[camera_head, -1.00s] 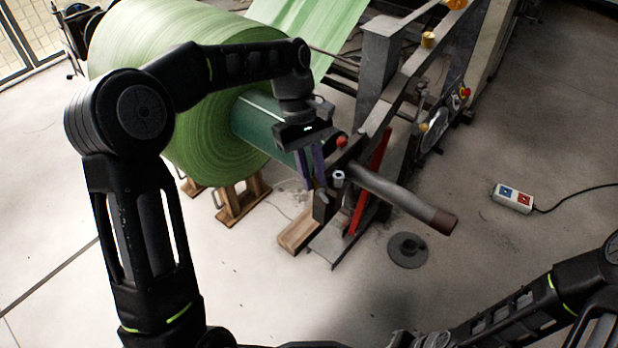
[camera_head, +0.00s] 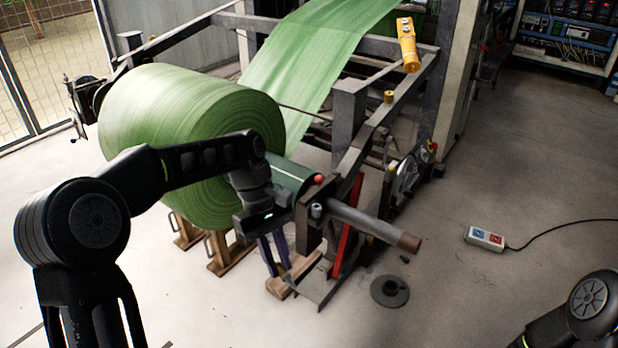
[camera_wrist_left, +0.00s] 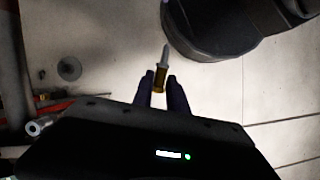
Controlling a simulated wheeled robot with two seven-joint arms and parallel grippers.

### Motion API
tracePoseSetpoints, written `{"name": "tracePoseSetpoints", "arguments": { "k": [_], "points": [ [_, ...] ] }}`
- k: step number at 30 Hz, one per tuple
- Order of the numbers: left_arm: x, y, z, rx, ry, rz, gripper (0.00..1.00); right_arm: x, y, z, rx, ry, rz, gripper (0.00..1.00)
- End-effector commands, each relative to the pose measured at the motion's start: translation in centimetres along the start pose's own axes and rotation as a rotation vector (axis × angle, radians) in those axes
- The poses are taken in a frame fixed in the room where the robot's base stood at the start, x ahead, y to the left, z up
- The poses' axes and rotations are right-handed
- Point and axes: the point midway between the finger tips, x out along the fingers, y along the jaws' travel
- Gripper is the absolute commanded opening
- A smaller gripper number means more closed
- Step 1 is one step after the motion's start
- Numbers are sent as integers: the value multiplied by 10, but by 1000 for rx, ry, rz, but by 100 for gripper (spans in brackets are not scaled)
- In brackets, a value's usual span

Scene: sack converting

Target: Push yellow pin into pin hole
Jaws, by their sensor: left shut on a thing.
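My left gripper (camera_head: 274,272) is shut on the yellow pin (camera_wrist_left: 160,79). In the left wrist view the pin sits between the fingertips, its grey pointed end (camera_wrist_left: 166,56) beyond them. In the head view the pin cannot be made out. The gripper hangs in front of the green roll, left of the dark shaft stand (camera_head: 305,228), which has a red ball knob (camera_head: 319,179) and a pale-topped cylinder (camera_head: 316,210). The pin appears clear of the stand. I cannot make out the pin hole. My right gripper is out of view; only part of that arm shows.
The large green roll (camera_head: 175,115) rests near wooden blocks (camera_head: 230,255). A steel shaft (camera_head: 370,222) juts right past a red bar (camera_head: 347,225). A dark disc (camera_head: 390,291) and a socket box (camera_head: 484,239) lie on the floor. Floor at front is clear.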

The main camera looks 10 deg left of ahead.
Motion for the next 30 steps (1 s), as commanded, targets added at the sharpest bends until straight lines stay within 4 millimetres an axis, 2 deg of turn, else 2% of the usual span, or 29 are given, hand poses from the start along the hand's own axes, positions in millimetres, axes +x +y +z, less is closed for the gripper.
{"name": "tracePoseSetpoints", "arguments": {
  "k": [7, 11, 14, 18, 21, 24, 30],
  "points": [
    [0, 2, -2, 9, 12, -4, 0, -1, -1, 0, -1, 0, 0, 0],
    [1, 15, -16, 56, 77, -21, 0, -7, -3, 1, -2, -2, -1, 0],
    [-1, 35, -36, 154, 200, -46, 0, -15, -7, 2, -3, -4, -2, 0],
    [-17, 71, -70, 424, 509, -61, 0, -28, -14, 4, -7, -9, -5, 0],
    [-30, 90, -85, 613, 705, -25, 0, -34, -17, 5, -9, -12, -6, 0],
    [-42, 106, -92, 755, 843, 30, 0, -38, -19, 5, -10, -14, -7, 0],
    [-59, 126, -96, 923, 996, 126, 0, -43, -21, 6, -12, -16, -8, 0]
  ]
}}
